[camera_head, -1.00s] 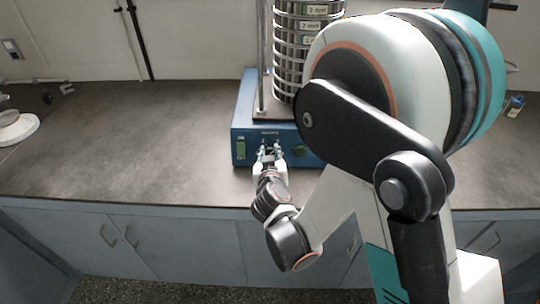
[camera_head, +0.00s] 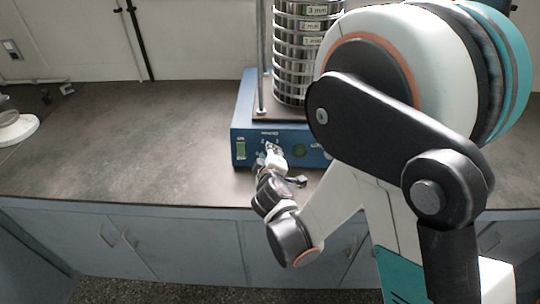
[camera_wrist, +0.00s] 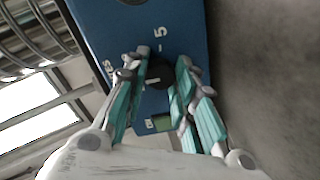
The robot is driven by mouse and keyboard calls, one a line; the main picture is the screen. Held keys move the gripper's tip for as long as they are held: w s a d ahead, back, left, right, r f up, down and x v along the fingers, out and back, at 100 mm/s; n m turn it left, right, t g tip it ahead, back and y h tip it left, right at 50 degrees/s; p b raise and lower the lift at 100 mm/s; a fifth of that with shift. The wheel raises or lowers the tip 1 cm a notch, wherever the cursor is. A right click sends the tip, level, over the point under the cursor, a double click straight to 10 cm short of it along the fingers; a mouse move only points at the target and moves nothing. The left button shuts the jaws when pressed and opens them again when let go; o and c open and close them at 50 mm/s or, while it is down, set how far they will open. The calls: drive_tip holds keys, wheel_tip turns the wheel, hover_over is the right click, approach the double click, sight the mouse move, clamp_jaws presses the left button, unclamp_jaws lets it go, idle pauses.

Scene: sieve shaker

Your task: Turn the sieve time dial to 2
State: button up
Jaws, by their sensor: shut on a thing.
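The sieve shaker (camera_head: 243,115) is a blue box on the counter with a stack of metal sieves (camera_head: 298,50) on top. Its front panel bears a dark time dial (camera_wrist: 158,72), seen in the wrist view between my fingers. A "5" mark shows beside the dial; other marks are hidden or hard to read. My gripper (camera_wrist: 160,76) is shut on the dial, its teal fingers on either side. In the head view my gripper (camera_head: 272,152) is at the panel, turned about its axis, and covers the dial.
The counter (camera_head: 130,140) left of the shaker is clear. A white device (camera_head: 16,127) stands at the far left.

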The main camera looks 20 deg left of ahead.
drive_tip(key=n, duration=0.6)
drive_tip(key=shift+n, duration=0.3)
idle(0.5)
drive_tip(key=o, duration=1.1)
drive_tip(key=v, duration=1.2)
drive_tip(key=shift+a+r, duration=0.1)
